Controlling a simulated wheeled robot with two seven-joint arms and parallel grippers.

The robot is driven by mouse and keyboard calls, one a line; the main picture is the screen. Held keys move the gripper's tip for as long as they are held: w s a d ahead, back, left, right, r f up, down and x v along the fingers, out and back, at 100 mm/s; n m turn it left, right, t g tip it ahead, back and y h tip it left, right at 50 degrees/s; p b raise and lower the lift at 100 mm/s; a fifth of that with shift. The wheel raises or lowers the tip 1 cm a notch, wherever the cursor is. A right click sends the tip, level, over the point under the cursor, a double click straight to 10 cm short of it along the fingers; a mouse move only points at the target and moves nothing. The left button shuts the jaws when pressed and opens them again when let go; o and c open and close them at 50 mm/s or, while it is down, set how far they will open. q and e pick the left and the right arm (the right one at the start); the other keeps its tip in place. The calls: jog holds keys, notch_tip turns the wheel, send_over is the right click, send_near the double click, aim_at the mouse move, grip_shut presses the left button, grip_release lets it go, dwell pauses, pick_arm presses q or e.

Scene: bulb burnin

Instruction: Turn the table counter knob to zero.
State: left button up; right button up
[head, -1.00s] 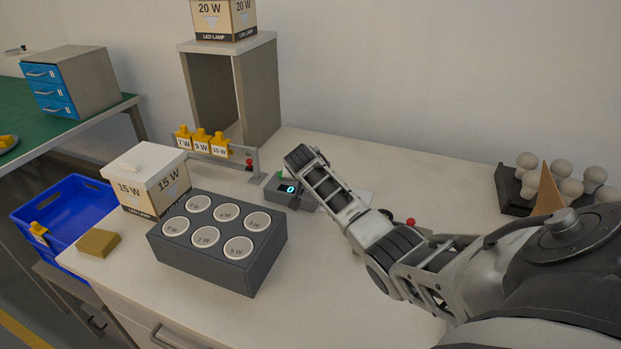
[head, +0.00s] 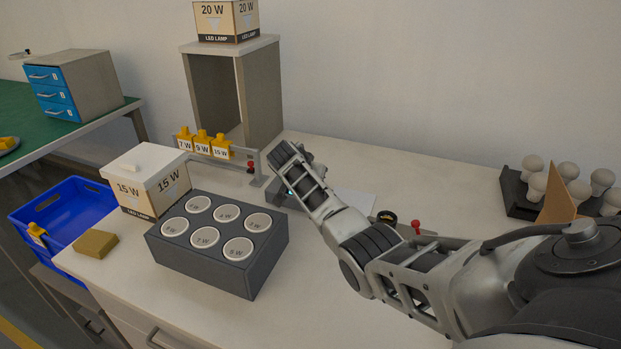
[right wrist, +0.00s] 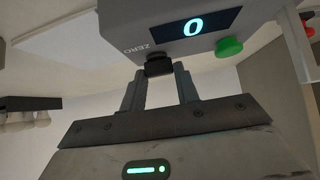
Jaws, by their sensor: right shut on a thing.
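The table counter (right wrist: 185,35) fills the top of the right wrist view as a grey box. Its dark display (right wrist: 194,27) shows a glowing 0. A black knob (right wrist: 158,65) sits on its face beside the word ZERO, with a green button (right wrist: 229,47) near it. My right gripper (right wrist: 160,73) is shut on the knob, one finger at each side. In the head view my right arm covers most of the counter, and only a bit of the lit display (head: 289,191) shows. My left gripper is not in view.
A grey block with several round sockets (head: 218,268) stands left of my right arm. Behind it are a 15 W box (head: 130,184) and a rail with yellow tags (head: 217,155). A bulb tray (head: 512,195) stands at the right. A red-topped switch (head: 416,226) is near my forearm.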

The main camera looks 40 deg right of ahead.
jog(key=o, duration=1)
jog(key=v, duration=1.6)
jog(key=shift+f, duration=0.1)
jog(key=shift+s+f, duration=0.1)
